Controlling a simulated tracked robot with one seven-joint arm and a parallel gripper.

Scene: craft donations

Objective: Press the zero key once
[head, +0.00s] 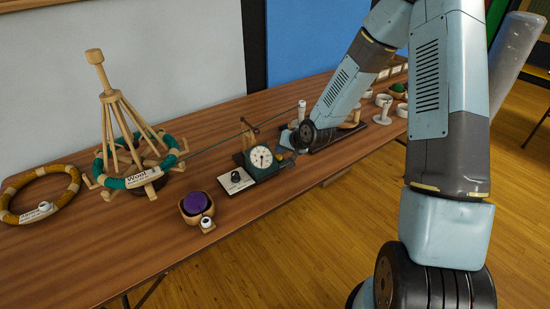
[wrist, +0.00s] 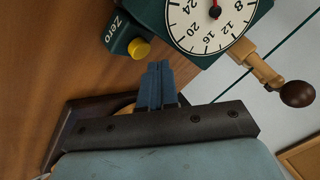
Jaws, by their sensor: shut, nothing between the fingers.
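The zero key is a yellow round button (wrist: 139,48) on a small dark green block marked "Zero" (wrist: 118,32) in the wrist view. The block sits beside a green counter with a white numbered dial (wrist: 208,20) and a red-centred pointer; the counter also shows in the head view (head: 260,158). My gripper (wrist: 159,66) is shut and empty, its blue fingertips just below and right of the yellow button in the picture, with a small gap showing. In the head view my gripper (head: 286,158) is at the counter's right side; the key is hidden there.
A white card with a dark knob (head: 236,179) lies left of the counter. A purple wool ball in a wooden bowl (head: 187,210) stands at the table's front edge. A wooden wool winder (head: 140,181) is farther left. A wooden crank (wrist: 262,70) and green yarn are near the counter.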

